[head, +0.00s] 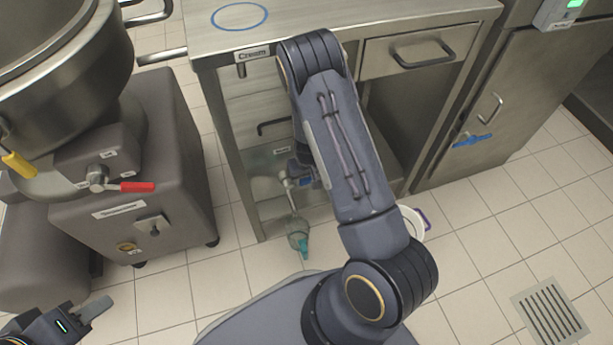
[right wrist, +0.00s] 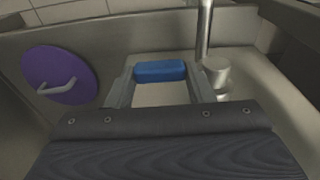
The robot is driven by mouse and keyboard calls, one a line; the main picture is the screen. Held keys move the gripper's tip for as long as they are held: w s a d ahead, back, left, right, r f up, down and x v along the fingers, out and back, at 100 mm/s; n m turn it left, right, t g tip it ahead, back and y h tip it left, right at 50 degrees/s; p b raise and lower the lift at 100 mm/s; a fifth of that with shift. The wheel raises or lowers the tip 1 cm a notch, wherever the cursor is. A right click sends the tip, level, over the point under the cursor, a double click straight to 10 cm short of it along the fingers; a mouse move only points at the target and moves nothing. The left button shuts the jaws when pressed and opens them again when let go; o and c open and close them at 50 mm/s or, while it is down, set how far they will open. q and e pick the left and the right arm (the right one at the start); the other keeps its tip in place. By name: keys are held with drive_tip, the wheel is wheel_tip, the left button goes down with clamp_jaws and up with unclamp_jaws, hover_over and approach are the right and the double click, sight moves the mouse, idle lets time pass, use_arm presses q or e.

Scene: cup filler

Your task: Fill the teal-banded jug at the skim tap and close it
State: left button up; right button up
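The clear jug with teal on it (head: 297,240) stands low at the open front of the steel counter, below a small tap (head: 288,183). I cannot make out its fill level, or whether liquid runs from the tap. My right arm reaches down over the counter, and its gripper (head: 302,172) is by the tap, partly hidden by the arm. In the right wrist view its fingers (right wrist: 160,82) close on both ends of a blue tap handle (right wrist: 160,71). My left gripper (head: 88,314) is at the bottom left, away from the jug; its finger gap is unclear.
A tap labelled Cream (head: 241,68) hangs at the counter edge. A white container with a purple handle (head: 414,222) is on the floor, partly behind my right arm. A large mixer (head: 150,190) stands left. A purple disc (right wrist: 60,76) and metal pipe (right wrist: 204,30) flank my right gripper.

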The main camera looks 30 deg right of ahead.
drive_tip(key=shift+c, duration=1.2)
drive_tip(key=shift+a+r+h+p, duration=0.3)
drive_tip(key=shift+r+h+p, duration=0.4)
drive_tip(key=shift+p, duration=1.15)
drive_tip(key=shift+g+h+p, duration=0.3)
drive_tip(key=shift+p, duration=0.2)
drive_tip(key=shift+a+r+h+p, duration=0.15)
drive_tip(key=shift+h+p, duration=0.25)
drive_tip(key=shift+h, duration=0.2)
